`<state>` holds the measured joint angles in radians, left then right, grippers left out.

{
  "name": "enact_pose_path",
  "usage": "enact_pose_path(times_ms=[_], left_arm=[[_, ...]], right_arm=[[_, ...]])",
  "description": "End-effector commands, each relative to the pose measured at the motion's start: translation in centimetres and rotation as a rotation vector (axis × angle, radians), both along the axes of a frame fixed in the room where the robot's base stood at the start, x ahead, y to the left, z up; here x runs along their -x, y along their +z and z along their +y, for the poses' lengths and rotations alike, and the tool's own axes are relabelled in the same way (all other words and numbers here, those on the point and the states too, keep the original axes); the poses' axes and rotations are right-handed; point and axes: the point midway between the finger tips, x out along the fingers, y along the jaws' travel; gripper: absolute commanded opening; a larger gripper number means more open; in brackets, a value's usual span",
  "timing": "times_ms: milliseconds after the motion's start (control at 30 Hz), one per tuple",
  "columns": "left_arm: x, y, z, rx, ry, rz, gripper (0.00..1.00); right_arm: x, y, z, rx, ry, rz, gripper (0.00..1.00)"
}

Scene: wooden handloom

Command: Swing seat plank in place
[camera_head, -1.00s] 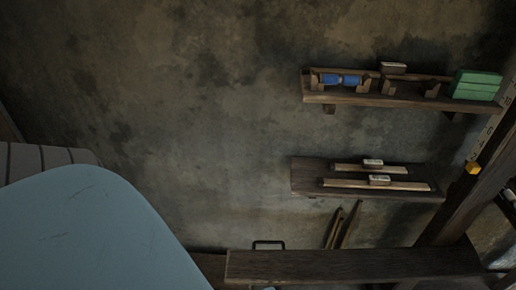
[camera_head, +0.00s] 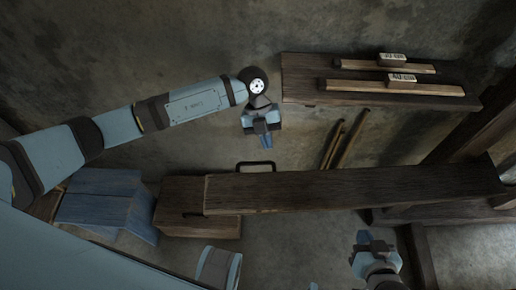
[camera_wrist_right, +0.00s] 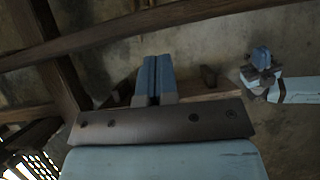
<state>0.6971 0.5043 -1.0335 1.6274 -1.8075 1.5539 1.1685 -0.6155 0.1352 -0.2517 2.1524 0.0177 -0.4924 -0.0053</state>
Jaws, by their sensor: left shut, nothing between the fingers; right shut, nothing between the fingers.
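The seat plank (camera_head: 340,190) is a long dark wooden board lying nearly level across the head view. Its left end is over or beside a brown wooden box; I cannot tell if they touch. Its right end meets the loom's dark frame. My left gripper (camera_head: 267,140) is shut and empty, pointing down just behind the plank's left part, apart from it. It also shows in the right wrist view (camera_wrist_right: 261,56). My right gripper (camera_head: 368,240) is shut and empty on the near side of the plank. Its closed fingers show in the right wrist view (camera_wrist_right: 153,78).
A wall shelf (camera_head: 305,88) with wooden sticks and labelled blocks is at the back. Two sticks (camera_head: 343,140) lean on the wall. A dark handle (camera_head: 257,164) is behind the plank. The brown box (camera_head: 198,225) and a blue slatted object (camera_head: 100,202) stand left. Loom posts (camera_head: 480,125) are right.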

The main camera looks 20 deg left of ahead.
Motion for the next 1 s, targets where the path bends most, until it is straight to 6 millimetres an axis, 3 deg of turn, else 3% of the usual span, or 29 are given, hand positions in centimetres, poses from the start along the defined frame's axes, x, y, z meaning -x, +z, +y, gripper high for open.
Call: enact_pose_path(times_ms=[100, 233, 367, 700, 1000], left_arm=[[-2.2, -0.4, 3.3, -0.185, 0.017, -0.041, 0.00], [-3.0, -0.6, 4.9, -0.278, 0.031, -0.058, 0.00], [-2.7, -2.0, 4.9, -0.288, 0.033, -0.057, 0.00], [-1.0, -7.7, 4.3, -0.284, 0.032, -0.056, 0.00], [-0.4, -9.7, 4.0, -0.282, 0.031, -0.059, 0.00]], right_arm=[[0.0, -0.4, 0.1, -0.004, 0.000, -0.005, 0.00], [0.0, -0.5, 0.2, -0.005, 0.002, -0.003, 0.00], [0.0, -0.7, 0.2, -0.006, 0.003, -0.002, 0.00], [-0.2, -0.6, 0.4, -0.019, 0.004, -0.018, 0.00], [-0.2, -0.4, 0.5, -0.024, 0.005, -0.026, 0.00]])
